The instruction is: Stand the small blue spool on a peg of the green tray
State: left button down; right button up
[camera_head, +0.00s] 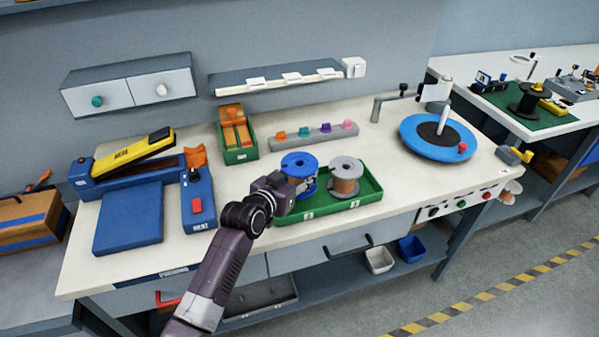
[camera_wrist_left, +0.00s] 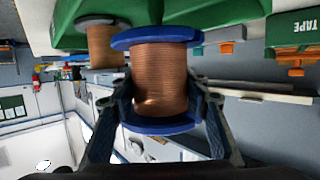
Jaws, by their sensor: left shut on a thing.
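The small blue spool (camera_head: 299,160) has blue flanges and copper wire and is at the left part of the green tray (camera_head: 372,190). In the left wrist view the spool (camera_wrist_left: 160,78) fills the middle, between the fingers of my left gripper (camera_wrist_left: 163,112). The left gripper (camera_head: 304,184) is shut on it. The spool's far flange is close to the tray (camera_wrist_left: 225,12); I cannot tell if it touches or if a peg is inside it. A grey-flanged copper spool (camera_head: 345,174) stands on the tray to the right. My right gripper is not in view.
Behind the tray are a grey rack with coloured knobs (camera_head: 313,134) and a green box with orange contents (camera_head: 236,139). A blue turntable (camera_head: 466,139) is at right; a blue and yellow sealer (camera_head: 130,157) is at left. The bench front right of the tray is clear.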

pick_arm(q)
jog(key=shift+f+b, duration=0.7)
jog(key=shift+f, duration=0.3)
dwell(0.5)
jog(key=shift+f, duration=0.15)
jog(key=shift+f+b, duration=0.85)
jog(key=shift+f, duration=0.45)
jog(key=shift+s+f, duration=0.15)
jog(key=shift+f, duration=0.3)
jog(key=c, duration=1.3)
grip_release()
jog(key=shift+o, duration=1.4)
jog(key=shift+r, duration=0.1)
